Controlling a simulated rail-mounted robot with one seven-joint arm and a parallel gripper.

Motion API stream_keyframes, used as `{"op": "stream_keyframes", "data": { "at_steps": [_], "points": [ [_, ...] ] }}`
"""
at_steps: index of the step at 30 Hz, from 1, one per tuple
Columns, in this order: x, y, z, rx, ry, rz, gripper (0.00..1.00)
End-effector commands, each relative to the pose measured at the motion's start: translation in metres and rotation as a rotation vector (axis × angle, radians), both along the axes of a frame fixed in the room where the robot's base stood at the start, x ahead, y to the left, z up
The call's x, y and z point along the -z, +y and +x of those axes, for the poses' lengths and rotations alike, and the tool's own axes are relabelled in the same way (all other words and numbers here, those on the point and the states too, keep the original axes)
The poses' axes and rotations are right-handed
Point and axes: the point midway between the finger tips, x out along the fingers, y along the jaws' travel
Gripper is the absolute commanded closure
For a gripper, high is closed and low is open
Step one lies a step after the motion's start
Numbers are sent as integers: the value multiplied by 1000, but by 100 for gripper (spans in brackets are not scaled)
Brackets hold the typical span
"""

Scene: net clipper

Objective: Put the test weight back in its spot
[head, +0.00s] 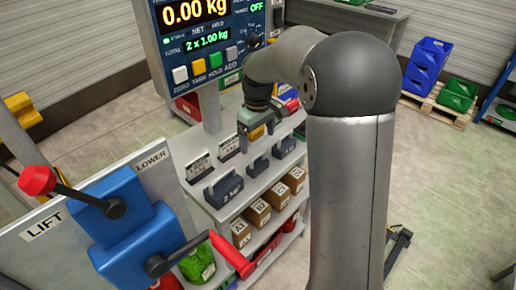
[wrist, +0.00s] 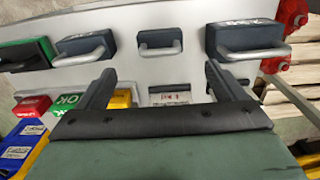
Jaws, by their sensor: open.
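My gripper (head: 258,143) is open above the grey shelf top (head: 207,168) in the head view. In the wrist view its two dark fingers (wrist: 160,78) are spread wide with nothing between them. Dark blue block weights with grey handles stand in a row: one at left (wrist: 86,45), a small one in the middle (wrist: 160,37), and one at right (wrist: 246,38). They lie beyond the fingertips. The head view shows a weight marked 2 kg (head: 223,189) at the front and another (head: 284,147) farther back. I cannot tell which is the test weight.
The scale display (head: 203,20) reads 0.00 kg and 2 x 1.00 kg. Small dark placards (head: 199,167) stand on the shelf top. Boxes (head: 257,212) fill the shelf below. A green-and-black block (wrist: 25,55) is at the row's left end. A blue lever unit (head: 125,220) stands in front.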

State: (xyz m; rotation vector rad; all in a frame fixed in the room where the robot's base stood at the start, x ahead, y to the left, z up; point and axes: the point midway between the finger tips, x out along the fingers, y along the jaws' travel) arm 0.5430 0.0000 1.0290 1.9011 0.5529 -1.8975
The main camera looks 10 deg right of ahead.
Motion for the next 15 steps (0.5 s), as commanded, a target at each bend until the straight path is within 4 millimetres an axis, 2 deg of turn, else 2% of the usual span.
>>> {"op": "stream_keyframes", "data": {
  "at_steps": [2,5,8,10,15],
  "points": [
    [-6,0,-3,4,-1,-1,10],
    [-15,1,-22,37,-5,-5,10],
    [-26,2,-66,117,-13,-13,10],
    [-30,3,-107,195,-22,-15,10],
    [-20,3,-206,388,-37,-4,10]
  ]
}}
